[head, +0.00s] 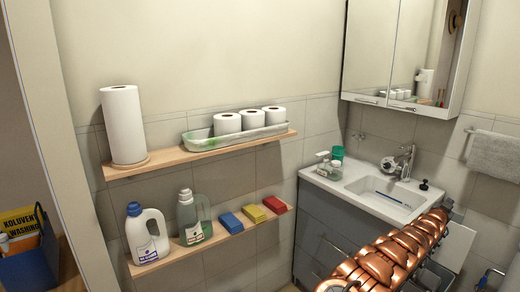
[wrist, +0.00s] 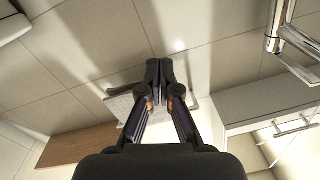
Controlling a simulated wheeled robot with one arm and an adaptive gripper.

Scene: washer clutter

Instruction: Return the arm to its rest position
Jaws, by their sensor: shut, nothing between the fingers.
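My gripper (wrist: 160,75) shows in the wrist view with its two dark fingers together at the tips and nothing between them. In the head view my copper-coloured arm reaches from the bottom edge up to the right, in front of the sink cabinet. The far end of the arm is small there, by the right side of the sink, and the fingers cannot be made out. Behind the fingers in the wrist view is a grey towel (wrist: 122,105) against the tiled wall.
The white sink (head: 375,196) with a chrome tap (head: 405,160) is behind the arm. A mirror cabinet (head: 385,50) hangs above. Two wooden shelves at left hold paper rolls (head: 122,125), detergent bottles (head: 146,235) and coloured sponges (head: 254,213). A chrome fixture (wrist: 275,30) shows in the wrist view.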

